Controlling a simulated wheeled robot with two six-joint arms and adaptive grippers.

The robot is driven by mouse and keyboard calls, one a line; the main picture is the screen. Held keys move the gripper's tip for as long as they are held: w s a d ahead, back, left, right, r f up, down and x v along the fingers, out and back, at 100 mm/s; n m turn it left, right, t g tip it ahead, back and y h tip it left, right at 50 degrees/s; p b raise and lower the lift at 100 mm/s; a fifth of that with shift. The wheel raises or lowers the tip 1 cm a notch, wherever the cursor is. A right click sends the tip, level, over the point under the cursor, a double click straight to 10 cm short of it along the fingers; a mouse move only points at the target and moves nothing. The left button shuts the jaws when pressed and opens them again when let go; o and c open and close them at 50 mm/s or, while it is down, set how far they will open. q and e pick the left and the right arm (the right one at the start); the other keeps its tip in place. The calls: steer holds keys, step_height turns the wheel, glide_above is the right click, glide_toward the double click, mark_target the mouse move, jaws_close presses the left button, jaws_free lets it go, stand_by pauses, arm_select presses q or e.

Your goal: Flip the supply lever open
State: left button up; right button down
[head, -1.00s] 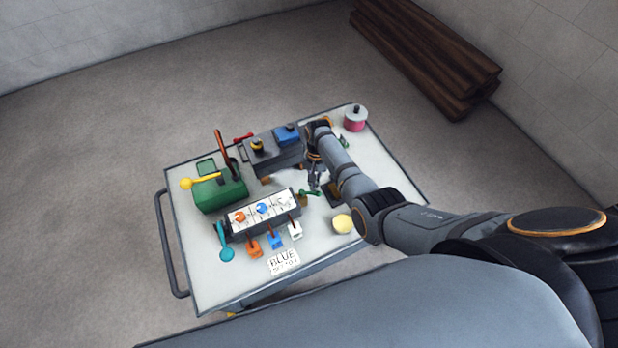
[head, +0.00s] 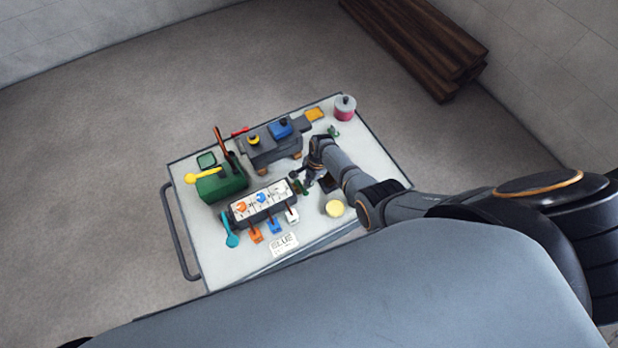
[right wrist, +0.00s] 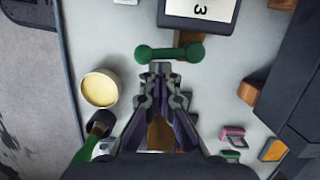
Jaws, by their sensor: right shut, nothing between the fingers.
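A green handle with a round knob at each end (right wrist: 170,52) lies across the view just ahead of my right fingertips in the right wrist view. It also shows small at the right end of the dark valve box (head: 236,219) in the head view (head: 298,182). My right gripper (right wrist: 160,72) is shut and empty, its tips very close to the handle; contact is not clear. A teal lever (head: 230,232) sits at the box's left end. No readable label shows which lever is the supply one. My left gripper is not in view.
Orange (head: 256,236), blue (head: 275,227) and white (head: 292,216) handles line the box's front. A pale yellow round piece (head: 334,208) stands near my right arm.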

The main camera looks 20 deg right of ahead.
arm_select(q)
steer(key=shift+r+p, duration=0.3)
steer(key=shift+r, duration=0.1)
arm_select(e)
steer(key=shift+s+a, duration=0.2)
stand_by(0.3)
